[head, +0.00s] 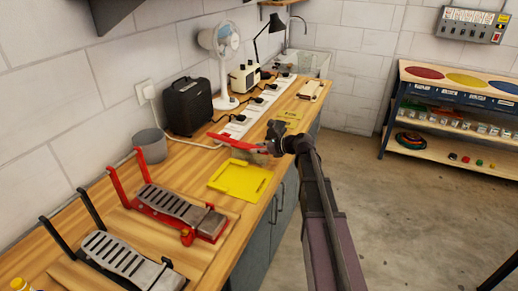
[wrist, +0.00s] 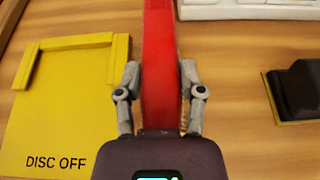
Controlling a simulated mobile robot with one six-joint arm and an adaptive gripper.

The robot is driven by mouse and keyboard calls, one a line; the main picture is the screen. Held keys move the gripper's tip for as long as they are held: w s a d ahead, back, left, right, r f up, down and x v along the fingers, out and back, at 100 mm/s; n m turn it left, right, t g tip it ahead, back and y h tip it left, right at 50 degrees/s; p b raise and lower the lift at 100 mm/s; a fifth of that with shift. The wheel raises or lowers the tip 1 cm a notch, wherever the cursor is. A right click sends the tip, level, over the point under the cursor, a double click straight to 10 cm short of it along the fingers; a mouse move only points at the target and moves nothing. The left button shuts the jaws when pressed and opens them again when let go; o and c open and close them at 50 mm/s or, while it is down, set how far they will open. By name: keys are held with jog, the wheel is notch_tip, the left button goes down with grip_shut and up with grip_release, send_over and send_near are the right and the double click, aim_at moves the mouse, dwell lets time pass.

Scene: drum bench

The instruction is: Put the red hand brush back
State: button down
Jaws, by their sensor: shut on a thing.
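The red hand brush (head: 232,141) is in my gripper (head: 268,149), over the bench beyond the yellow tray. In the wrist view, the long red brush (wrist: 160,55) runs away from me between the two grey fingers of my gripper (wrist: 160,85), which are shut on its near part. Its far end runs out of the top of that view. The yellow tray (head: 236,189) lies flat and empty on the bench. In the wrist view the tray (wrist: 55,120), marked "DISC OFF", is left of the brush. I cannot tell how high the brush is above the wood.
A white power strip (head: 240,126) runs along the bench behind the brush. A black object (wrist: 300,88) sits on a yellow base at right in the wrist view. A grey cup (head: 151,145), a black case (head: 188,105) and a red-framed pedal (head: 180,206) stand nearby.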

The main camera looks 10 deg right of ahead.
jog(key=shift+s+f+b, duration=0.1)
jog(key=shift+f+b, duration=0.35)
jog(key=shift+f, duration=0.05)
jog(key=c, duration=0.6)
grip_release()
jog(key=o, duration=0.4)
jog(key=shift+r, duration=0.2)
jog(key=shift+r+p, duration=0.4)
jog(key=shift+p, duration=0.25)
jog(key=shift+d+r+p, duration=0.2)
jog(key=shift+r+p, duration=0.05)
jog(key=shift+p, duration=0.05)
jog(key=p+v, duration=0.4)
jog(key=v, duration=0.7)
jog(key=shift+s+d, duration=0.15)
jog(key=shift+d, duration=0.1)
